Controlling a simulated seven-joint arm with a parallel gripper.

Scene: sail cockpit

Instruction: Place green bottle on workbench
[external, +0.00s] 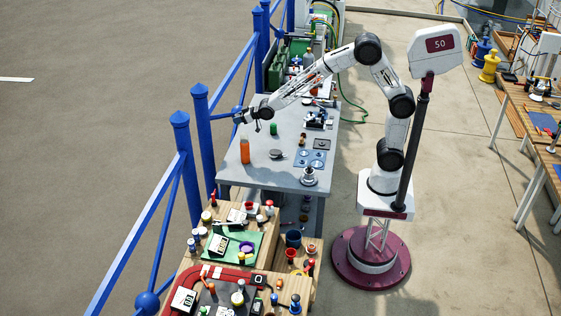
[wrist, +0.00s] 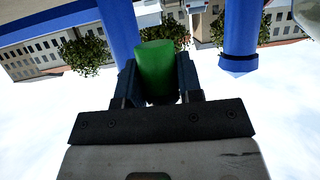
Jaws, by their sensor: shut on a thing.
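In the wrist view, a green bottle (wrist: 157,70) sits between the two dark fingers of my gripper (wrist: 160,82). The fingers are shut on its sides, and its rounded green end points away from the palm. In the external view, my gripper (external: 250,117) is at the left edge of the grey workbench (external: 236,175), close to the blue railing. The held bottle is hard to make out there. A small green cylinder (external: 273,129) shows at the workbench just right of my gripper; I cannot tell whether it is a separate thing.
An orange bottle (external: 245,151) stands on the workbench below my gripper in the picture. A grey round piece (external: 276,154), a blue plate (external: 311,159) and a metal fitting (external: 309,176) lie farther right. The blue railing (external: 201,125) runs along the left. The bench's front left is bare.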

